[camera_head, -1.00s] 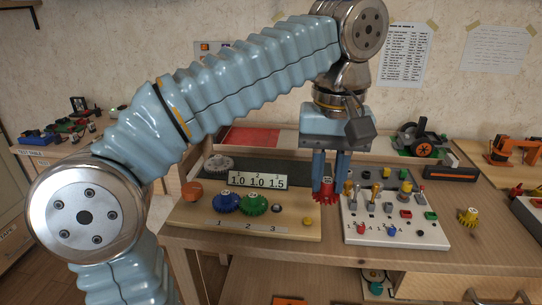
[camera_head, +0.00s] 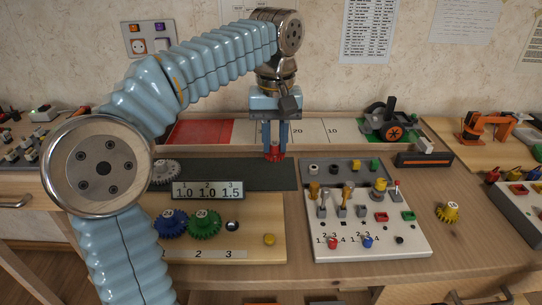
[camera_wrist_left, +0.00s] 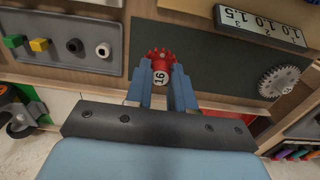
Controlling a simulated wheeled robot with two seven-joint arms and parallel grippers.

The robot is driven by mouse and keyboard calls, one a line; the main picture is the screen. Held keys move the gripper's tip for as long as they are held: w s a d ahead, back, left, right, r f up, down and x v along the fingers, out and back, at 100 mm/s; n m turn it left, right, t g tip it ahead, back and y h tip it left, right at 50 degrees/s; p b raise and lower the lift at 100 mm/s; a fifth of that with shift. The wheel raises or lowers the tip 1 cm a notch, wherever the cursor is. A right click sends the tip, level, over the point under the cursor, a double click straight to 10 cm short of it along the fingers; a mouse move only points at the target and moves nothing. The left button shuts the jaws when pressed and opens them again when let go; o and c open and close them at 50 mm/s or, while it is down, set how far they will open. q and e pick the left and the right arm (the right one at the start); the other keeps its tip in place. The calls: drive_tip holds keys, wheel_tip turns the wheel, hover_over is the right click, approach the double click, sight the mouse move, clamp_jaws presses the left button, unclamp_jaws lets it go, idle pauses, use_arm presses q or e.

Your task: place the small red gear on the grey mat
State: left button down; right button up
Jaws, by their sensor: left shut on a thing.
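My left gripper (camera_head: 275,150) is shut on the small red gear (camera_head: 275,156), which points down between the blue fingers. In the wrist view the gear (camera_wrist_left: 160,56) shows red teeth and a hub marked 16. The dark grey mat (camera_head: 250,176) lies on the bench behind the number display. The gear overlaps the mat's back edge in the head view; I cannot tell whether it touches the mat. The mat (camera_wrist_left: 215,60) also shows beyond the gear in the wrist view. My right gripper is out of view.
A pale grey gear (camera_head: 165,172) stands at the mat's left end. The number display (camera_head: 208,190), blue gear (camera_head: 171,223) and green gear (camera_head: 204,223) are in front. A grey peg tray (camera_head: 345,168) borders the mat's right. The mat's middle is clear.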

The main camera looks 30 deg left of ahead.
use_arm(q)
drive_tip(key=shift+w+a+f, duration=0.3)
drive_tip(key=shift+w+f, duration=0.1)
drive_tip(key=shift+f, duration=0.3)
drive_tip(key=shift+w+a+f, duration=0.3)
drive_tip(key=shift+w+f, duration=0.05)
drive_tip(key=shift+f, duration=0.2)
drive_tip(key=shift+w+a+f, duration=0.3)
drive_tip(key=shift+w+f, duration=0.05)
drive_tip(key=shift+f, duration=0.2)
drive_tip(key=shift+s+d+f+b, duration=0.1)
drive_tip(key=shift+f+b, duration=0.25)
drive_tip(key=shift+f, duration=1)
drive_tip(key=shift+f, duration=0.2)
drive_tip(key=c, duration=1)
unclamp_jaws()
drive_tip(key=shift+r, duration=0.1)
drive_tip(key=shift+o, duration=0.2)
